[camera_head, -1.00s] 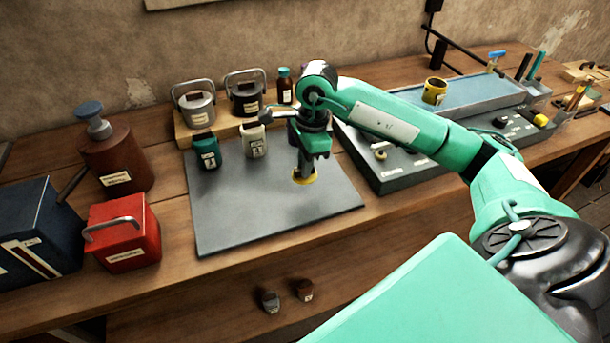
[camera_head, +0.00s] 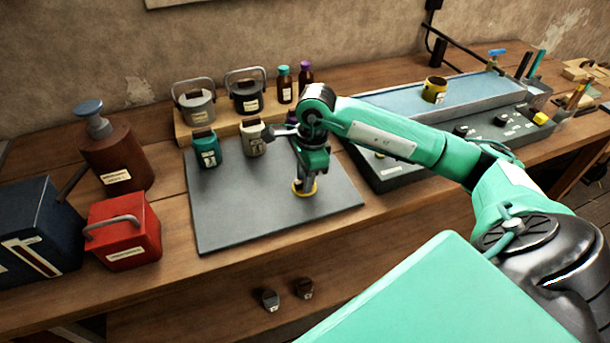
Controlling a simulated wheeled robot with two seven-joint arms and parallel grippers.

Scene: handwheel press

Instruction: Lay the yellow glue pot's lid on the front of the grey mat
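The yellow glue pot (camera_head: 433,90) stands without a lid on the blue-topped tray at the back right. Its yellow lid (camera_head: 303,192) shows as a small round disc at the tip of my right gripper (camera_head: 304,184). The lid is over the right part of the grey mat (camera_head: 245,215), a little forward of the mat's middle. The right gripper points down and its fingers appear closed on the lid, hiding its centre. I cannot tell whether the lid touches the mat. My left gripper is out of view.
A teal pot (camera_head: 206,152) and a white pot (camera_head: 253,140) stand at the mat's back edge. Behind are lidded cans (camera_head: 194,104) and small bottles (camera_head: 284,86) on a wooden riser. A red box (camera_head: 124,232) stands left. The mat's front left is clear.

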